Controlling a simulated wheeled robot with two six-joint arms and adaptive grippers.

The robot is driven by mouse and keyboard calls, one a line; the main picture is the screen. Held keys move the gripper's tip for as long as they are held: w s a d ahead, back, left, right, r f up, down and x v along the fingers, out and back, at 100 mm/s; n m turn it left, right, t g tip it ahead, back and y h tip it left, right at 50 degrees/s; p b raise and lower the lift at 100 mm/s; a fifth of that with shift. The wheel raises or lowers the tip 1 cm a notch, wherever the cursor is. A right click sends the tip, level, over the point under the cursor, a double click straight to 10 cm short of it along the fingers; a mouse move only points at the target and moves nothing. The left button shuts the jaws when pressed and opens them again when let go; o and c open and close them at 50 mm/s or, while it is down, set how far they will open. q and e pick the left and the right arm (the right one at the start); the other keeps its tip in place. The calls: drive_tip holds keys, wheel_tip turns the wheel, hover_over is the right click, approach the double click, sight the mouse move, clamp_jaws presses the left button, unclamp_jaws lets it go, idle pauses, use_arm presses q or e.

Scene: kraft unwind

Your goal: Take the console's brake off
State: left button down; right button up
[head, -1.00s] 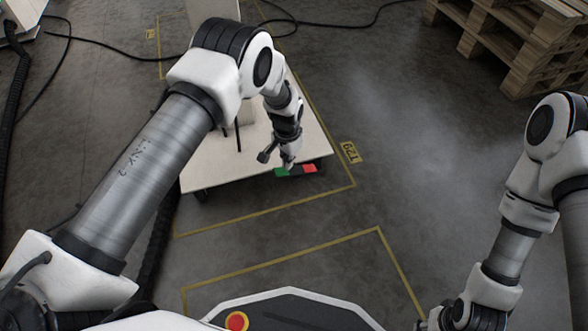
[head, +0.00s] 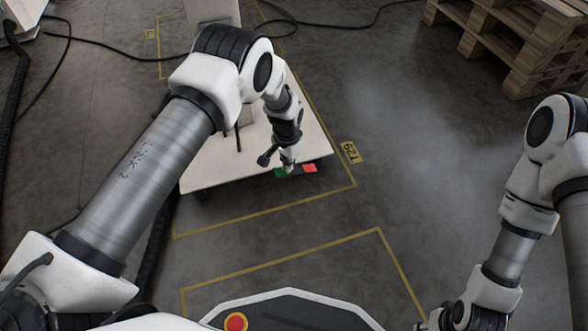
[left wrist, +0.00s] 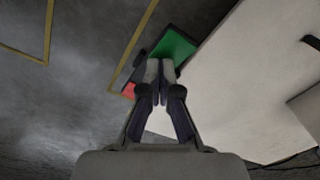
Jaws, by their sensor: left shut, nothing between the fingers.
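The console's pale wheeled base (head: 225,170) stands on the floor, with a green pedal (head: 280,173) and a red pedal (head: 310,168) at its near edge. My left gripper (head: 288,170) points down at the green pedal, its fingers shut and empty. In the left wrist view the shut fingertips (left wrist: 160,65) overlap the green pedal (left wrist: 176,46), and the fingers partly hide the red pedal (left wrist: 128,90). They seem to touch the green one, but exact contact is unclear. My right gripper (head: 432,322) is partly visible at the bottom edge, with its fingers unclear.
Yellow floor lines (head: 270,207) surround the base, with a T29 label (head: 350,152) at its right. Wooden pallets (head: 515,45) stand at the back right. Black cables (head: 110,40) cross the floor at the back. The floor right of the base is clear.

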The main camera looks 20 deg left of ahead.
use_arm(q)
drive_tip(key=shift+f, duration=0.45)
idle(0.3)
wheel_tip(320, 180, up, 7)
drive_tip(key=p, duration=0.6)
drive_tip(key=shift+r, duration=0.1)
idle(0.4)
